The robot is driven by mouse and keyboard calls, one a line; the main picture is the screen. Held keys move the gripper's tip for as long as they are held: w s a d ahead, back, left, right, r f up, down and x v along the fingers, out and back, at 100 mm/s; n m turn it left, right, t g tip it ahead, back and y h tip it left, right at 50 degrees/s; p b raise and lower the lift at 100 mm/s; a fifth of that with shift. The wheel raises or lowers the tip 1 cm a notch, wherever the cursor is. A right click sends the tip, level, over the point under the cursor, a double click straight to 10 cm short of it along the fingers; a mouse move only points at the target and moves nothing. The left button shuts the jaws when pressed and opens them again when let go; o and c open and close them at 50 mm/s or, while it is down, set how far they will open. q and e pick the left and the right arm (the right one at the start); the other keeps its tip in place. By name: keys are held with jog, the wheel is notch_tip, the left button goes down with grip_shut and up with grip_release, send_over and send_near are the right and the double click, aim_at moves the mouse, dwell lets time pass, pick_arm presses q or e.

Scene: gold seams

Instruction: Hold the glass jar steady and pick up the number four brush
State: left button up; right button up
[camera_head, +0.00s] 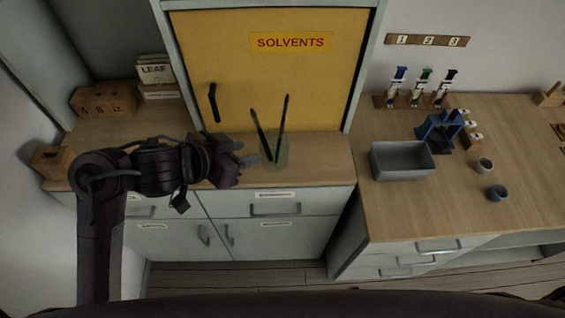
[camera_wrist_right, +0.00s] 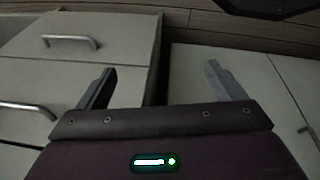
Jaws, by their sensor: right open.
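The glass jar (camera_head: 281,157) stands on the wooden counter in front of the yellow cabinet. It looks greenish and see-through. Two dark brushes lean out of it, a left one (camera_head: 259,130) and a right one (camera_head: 284,112). No number can be read on either brush. My left gripper (camera_head: 246,153) is just left of the jar, with its two grey fingers apart and pointing at it. A small gap seems to separate the fingertips from the glass. My right gripper (camera_wrist_right: 160,82) is open and empty in the right wrist view, facing drawer fronts, away from the jar.
A yellow SOLVENTS cabinet (camera_head: 265,85) rises behind the jar. Wooden blocks (camera_head: 104,99) and a LEAF box (camera_head: 155,75) stand at the left. The right counter holds a grey bin (camera_head: 402,161), a blue stand (camera_head: 440,128), small cups and bottles. The counter right of the jar is clear.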

jog(key=w+a+r+m+t, duration=0.1)
jog(key=w+a+r+t, duration=0.15)
jog(key=w+r, duration=0.45)
jog(key=m+t+y, duration=0.1)
jog(key=t+y, duration=0.5)
jog(key=t, duration=0.5)
send_near(281, 158)
jog(key=w+d+r, duration=0.1)
jog(key=w, duration=0.2)
jog(key=w+a+n+y, duration=0.1)
jog(key=n, duration=0.1)
jog(key=w+f+n+y, duration=0.1)
jog(key=n, duration=0.1)
jog(key=shift+w+a+f+n, duration=0.15)
jog(key=shift+a+n, duration=0.15)
jog(key=shift+a, duration=0.1)
jog(key=shift+w+a+f+n+y, duration=0.25)
jog(key=shift+w+n+y, duration=0.05)
jog(key=shift+w+n, duration=0.2)
pick_arm(q)
jog(key=shift+w+d+f, duration=0.1)
jog(key=shift+w+d, duration=0.3)
jog(key=shift+d, duration=0.05)
pick_arm(e)
jog(key=x, duration=0.7)
jog(key=shift+w+a+f, duration=0.1)
jog(key=shift+a, duration=0.05)
jog(key=shift+c, duration=0.3)
